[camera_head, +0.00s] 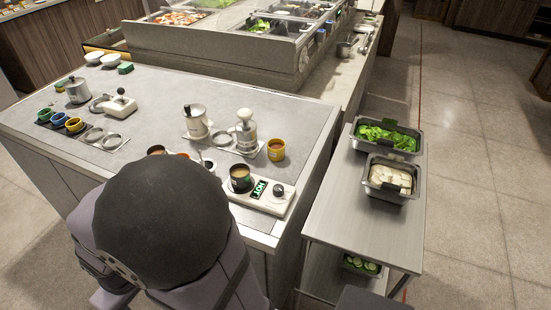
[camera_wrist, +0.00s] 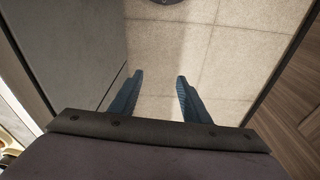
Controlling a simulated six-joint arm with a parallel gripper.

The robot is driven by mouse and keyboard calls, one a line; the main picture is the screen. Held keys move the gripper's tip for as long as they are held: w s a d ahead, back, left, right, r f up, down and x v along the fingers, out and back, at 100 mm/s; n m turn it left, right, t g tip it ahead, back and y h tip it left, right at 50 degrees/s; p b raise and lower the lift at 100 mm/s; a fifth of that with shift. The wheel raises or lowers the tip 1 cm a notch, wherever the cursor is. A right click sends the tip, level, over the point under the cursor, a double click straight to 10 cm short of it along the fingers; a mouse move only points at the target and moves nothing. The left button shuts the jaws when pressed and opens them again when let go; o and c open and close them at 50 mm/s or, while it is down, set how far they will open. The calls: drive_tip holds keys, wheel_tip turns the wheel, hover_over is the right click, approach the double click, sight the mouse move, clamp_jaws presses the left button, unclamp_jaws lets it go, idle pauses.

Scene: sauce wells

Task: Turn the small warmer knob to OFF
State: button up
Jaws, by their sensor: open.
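The small warmer (camera_head: 284,207) is a white base near the front right corner of the grey counter in the head view. Its small dark knob (camera_head: 280,190) is at the right end. A green sign reading HOT (camera_head: 259,189) is beside the knob. A dark cup of brown sauce (camera_head: 241,176) sits at the warmer's left end. My gripper (camera_wrist: 160,78) is open and empty in the wrist view, with two blue fingers apart over tiled floor. The knob is not in the wrist view. My arm hides the counter's front middle in the head view, and the gripper is not visible there.
Coloured cups (camera_head: 58,120) sit in a rack at left. A steel side table (camera_head: 350,215) at right carries pans of greens (camera_head: 386,136) and white pieces (camera_head: 390,178).

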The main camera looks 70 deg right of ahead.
drive_tip(key=w+d+r+m+p, duration=0.3)
drive_tip(key=d+r+m+p, duration=0.15)
drive_tip(key=r+p, duration=0.4)
drive_tip(key=m+g, duration=0.6)
drive_tip(key=m, duration=2.4)
approach(278, 188)
drive_tip(key=shift+h, duration=0.3)
drive_tip(key=shift+p+x, duration=1.5)
drive_tip(key=shift+x, duration=2.6)
drive_tip(key=shift+a, duration=0.2)
drive_tip(key=shift+c, duration=0.4)
drive_tip(key=c, duration=1)
